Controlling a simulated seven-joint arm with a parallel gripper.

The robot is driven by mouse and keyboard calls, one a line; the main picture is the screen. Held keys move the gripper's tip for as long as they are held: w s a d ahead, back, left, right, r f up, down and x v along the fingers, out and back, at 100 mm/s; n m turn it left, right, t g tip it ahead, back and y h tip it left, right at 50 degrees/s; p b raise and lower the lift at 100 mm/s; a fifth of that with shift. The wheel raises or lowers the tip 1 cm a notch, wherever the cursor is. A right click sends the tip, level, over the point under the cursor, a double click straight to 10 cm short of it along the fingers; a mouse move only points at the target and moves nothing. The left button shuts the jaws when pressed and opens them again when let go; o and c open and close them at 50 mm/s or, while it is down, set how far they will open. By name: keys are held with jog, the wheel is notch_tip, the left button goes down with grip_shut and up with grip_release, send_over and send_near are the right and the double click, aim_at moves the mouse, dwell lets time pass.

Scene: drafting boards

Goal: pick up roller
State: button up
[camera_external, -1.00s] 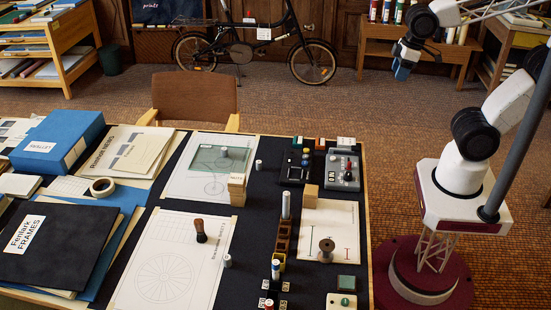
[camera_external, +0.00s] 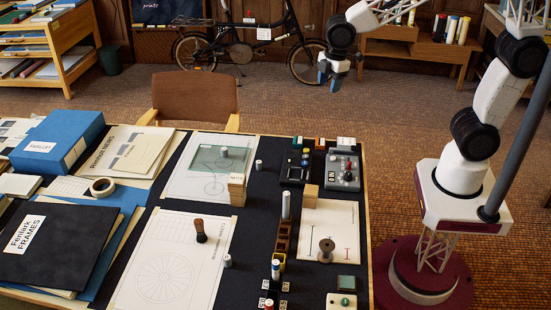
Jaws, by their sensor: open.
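My gripper (camera_external: 330,80) hangs in the air beyond the far right part of the table, in front of the bicycle. Its blue-grey fingers point down, apart, with nothing seen between them. I cannot tell for sure which thing is the roller. A grey-brown spool-shaped piece (camera_external: 326,250) stands upright on a drawing sheet at the right of the table. A brown-topped piece with a dark lower end (camera_external: 201,231) stands on the wheel drawing. A pale cylinder (camera_external: 286,205) stands upright at the end of a narrow wooden rack (camera_external: 282,240). My gripper is well away from all of these.
A control box with knobs (camera_external: 343,172) and a dark tray (camera_external: 295,168) sit at the table's far right. Wooden blocks (camera_external: 237,188) (camera_external: 310,196) stand nearby. Folders and a blue box (camera_external: 60,140) fill the left. A chair (camera_external: 195,100) stands behind the table.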

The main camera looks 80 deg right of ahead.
jog(key=w+a+f+n, duration=0.2)
jog(key=w+f+n, duration=0.2)
jog(key=w+f, duration=0.55)
jog(key=n+g, duration=0.1)
jog(key=n, duration=0.5)
send_over(259, 161)
jog(key=f, duration=1.3)
jog(key=shift+s+f, duration=0.25)
jog(key=shift+f, duration=0.1)
jog(key=shift+w+a+f, duration=0.1)
jog(key=shift+w+f, duration=0.15)
jog(key=shift+f, duration=0.15)
jog(key=shift+f, duration=1.25)
jog(key=shift+f, duration=2.65)
